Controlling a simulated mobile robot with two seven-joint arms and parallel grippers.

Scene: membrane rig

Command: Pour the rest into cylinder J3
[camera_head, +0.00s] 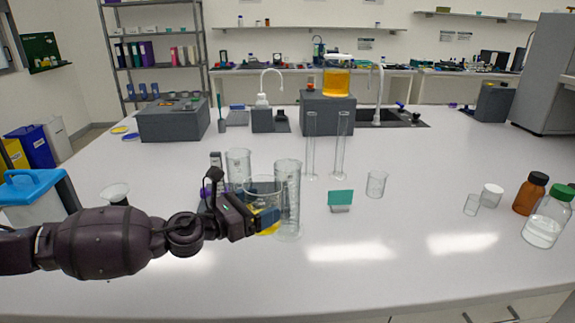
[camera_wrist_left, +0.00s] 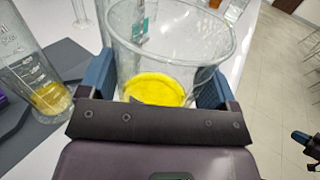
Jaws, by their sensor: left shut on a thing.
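My left gripper (camera_head: 266,220) is shut on a clear glass beaker (camera_head: 262,190) with a shallow layer of yellow liquid. The wrist view shows the beaker (camera_wrist_left: 170,50) between the blue fingers, with the yellow liquid (camera_wrist_left: 155,89) at its bottom. A tall glass cylinder (camera_head: 288,180) stands just right of the beaker. Another wide cylinder (camera_head: 238,163) stands behind it. A graduated vessel (camera_wrist_left: 28,70) at the left of the wrist view has yellow liquid low in it. I cannot read which is J3. What looks like my right gripper (camera_wrist_left: 302,140) shows small at the wrist view's edge.
Two slim tall cylinders (camera_head: 311,150) stand further back. A teal sign (camera_head: 340,198) and a small empty beaker (camera_head: 376,184) are to the right. Brown and green-capped bottles (camera_head: 543,222) stand at the far right. The front of the bench is clear.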

